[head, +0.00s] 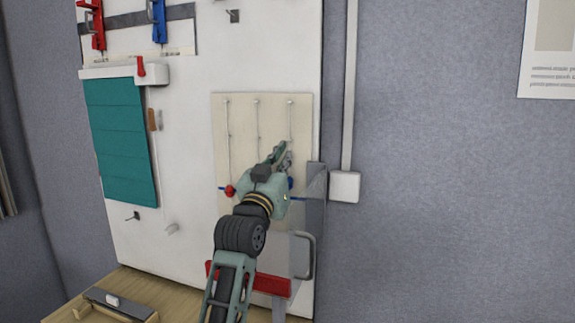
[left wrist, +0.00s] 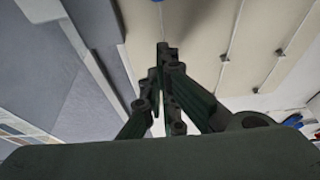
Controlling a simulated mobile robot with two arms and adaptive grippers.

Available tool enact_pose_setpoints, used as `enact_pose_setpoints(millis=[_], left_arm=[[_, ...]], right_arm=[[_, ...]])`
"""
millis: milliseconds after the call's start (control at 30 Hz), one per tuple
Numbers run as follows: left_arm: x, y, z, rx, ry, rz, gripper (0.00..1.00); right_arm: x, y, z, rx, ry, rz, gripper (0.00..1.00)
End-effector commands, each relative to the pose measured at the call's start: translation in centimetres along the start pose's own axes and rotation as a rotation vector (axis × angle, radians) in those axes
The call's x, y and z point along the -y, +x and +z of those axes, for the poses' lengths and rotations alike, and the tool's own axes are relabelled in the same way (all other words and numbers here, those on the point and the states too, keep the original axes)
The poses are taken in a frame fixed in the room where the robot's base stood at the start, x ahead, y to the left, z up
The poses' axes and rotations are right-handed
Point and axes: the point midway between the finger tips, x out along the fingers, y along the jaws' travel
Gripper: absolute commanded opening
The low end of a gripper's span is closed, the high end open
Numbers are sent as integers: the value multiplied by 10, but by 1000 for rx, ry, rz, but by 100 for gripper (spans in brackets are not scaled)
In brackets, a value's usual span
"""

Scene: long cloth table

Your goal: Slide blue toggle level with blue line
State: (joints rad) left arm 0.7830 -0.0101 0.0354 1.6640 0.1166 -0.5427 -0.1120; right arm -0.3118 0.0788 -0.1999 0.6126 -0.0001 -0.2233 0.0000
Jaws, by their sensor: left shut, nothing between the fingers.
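A beige board (head: 240,112) with three thin upright rods is fixed to the white panel. The blue toggle (head: 290,183) shows only in part at the right rod, just behind my left gripper. Short bits of a blue line (head: 299,198) show at the board's right and left; its middle is hidden by my gripper. A red toggle (head: 230,190) sits low on the left rod. My left gripper (head: 284,149) is shut and empty in front of the right rod, above the blue toggle. Its closed fingers (left wrist: 163,50) show against the board in the left wrist view. My right gripper is not in view.
A grey upright plate (head: 317,190) stands at the board's right edge, beside a white wall box (head: 344,187). A red bar (head: 275,286) and a grey handle (head: 307,255) are below. A teal blind (head: 120,140) hangs at left. The right wall is mostly clear.

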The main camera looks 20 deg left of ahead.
Motion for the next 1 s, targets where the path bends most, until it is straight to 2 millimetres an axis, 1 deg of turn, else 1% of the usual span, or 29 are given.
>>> enact_pose_setpoints(millis=[33, 167, 200, 300, 400, 533, 867, 967, 1000], left_arm=[[0, 10, -3, 2, -1, 0, 0], [0, 29, -3, 1, 1, 0, 0], [0, 24, 10, 8, 1, 0, 0], [0, 18, 23, 5, 0, 0, 0], [0, 15, 31, 2, 1, 0, 0], [0, 12, 37, 1, 2, 0, 0], [0, 12, 39, 1, 1, 1, 0], [0, 9, 46, 2, 1, 0, 0], [0, 7, 52, 3, 2, 0, 0]], right_arm=[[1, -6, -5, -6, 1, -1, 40], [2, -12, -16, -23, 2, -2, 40], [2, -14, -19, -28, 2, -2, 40], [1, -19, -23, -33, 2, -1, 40], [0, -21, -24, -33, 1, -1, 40], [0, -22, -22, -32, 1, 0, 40], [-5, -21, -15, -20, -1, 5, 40], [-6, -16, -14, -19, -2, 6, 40], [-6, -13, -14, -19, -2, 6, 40]])
